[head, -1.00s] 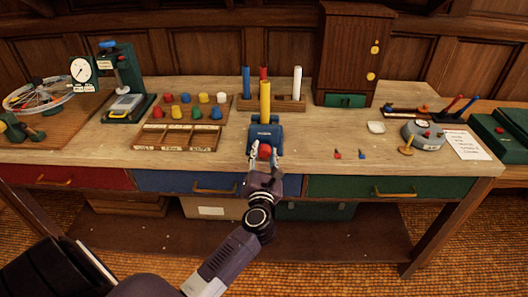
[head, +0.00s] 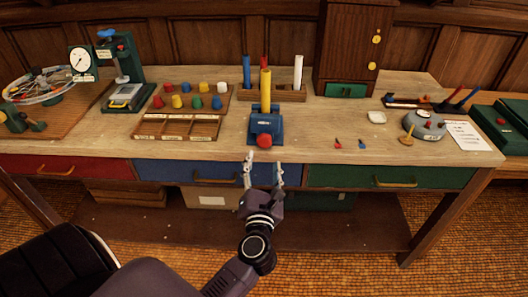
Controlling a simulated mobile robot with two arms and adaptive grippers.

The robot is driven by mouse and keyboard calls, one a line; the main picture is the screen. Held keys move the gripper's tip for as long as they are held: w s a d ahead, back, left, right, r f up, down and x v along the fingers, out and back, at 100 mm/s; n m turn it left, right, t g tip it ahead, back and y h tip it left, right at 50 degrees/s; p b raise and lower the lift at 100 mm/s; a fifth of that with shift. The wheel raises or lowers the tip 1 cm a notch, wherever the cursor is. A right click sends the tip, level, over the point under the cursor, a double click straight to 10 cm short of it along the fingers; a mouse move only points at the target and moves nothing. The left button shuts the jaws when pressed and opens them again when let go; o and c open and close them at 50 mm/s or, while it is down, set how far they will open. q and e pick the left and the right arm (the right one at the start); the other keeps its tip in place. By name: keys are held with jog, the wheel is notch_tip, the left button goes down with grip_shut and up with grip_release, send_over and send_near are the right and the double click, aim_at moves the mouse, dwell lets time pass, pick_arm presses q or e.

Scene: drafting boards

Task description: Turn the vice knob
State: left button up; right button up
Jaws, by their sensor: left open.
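The blue vice (head: 266,122) stands near the front edge of the bench, with a yellow rod (head: 265,92) upright in it. Its round red knob (head: 264,141) faces the front edge and is in plain view. My left gripper (head: 263,168) is open and empty. Its fingers point toward the vice, in front of the blue drawer, apart from the knob and below it in the picture. My right gripper is not in view.
A compartment tray (head: 177,138) and colored pegs sit left of the vice. A rack (head: 290,95) with rods stands behind it. Small red and blue pieces lie to the right. The bench top (head: 310,130) just right of the vice is clear.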

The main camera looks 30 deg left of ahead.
pick_arm(q)
jog(key=shift+v, duration=1.2)
jog(key=d+f+m+h, duration=0.4)
jog(key=d+f+m, duration=0.1)
jog(key=f+m, duration=0.45)
jog(key=d+f+m+h, duration=0.35)
jog(key=f+m, duration=0.45)
jog(key=f, duration=0.3)
jog(key=s+d+f+m+g+h, duration=0.15)
jog(key=s+f+m, duration=0.25)
jog(key=f, duration=0.4)
jog(key=s+d+f+m+g+h, duration=0.1)
jog(key=s+d+f+m+g, duration=0.25)
jog(key=f, duration=0.55)
jog(key=s+f+m+g+h, duration=0.1)
jog(key=s+f+m+g, duration=0.2)
jog(key=s+f+m, duration=0.8)
jog(key=s+a+f+m+g, duration=0.1)
jog(key=s+f, duration=0.4)
jog(key=s, duration=0.7)
jog(key=s+a+f+m+g+y, duration=0.1)
jog(key=s+a+f+g, duration=0.3)
jog(key=s, duration=0.8)
jog(key=shift+a+f+m+g, duration=0.4)
jog(key=shift+m+g, duration=0.2)
jog(key=shift+m, duration=0.1)
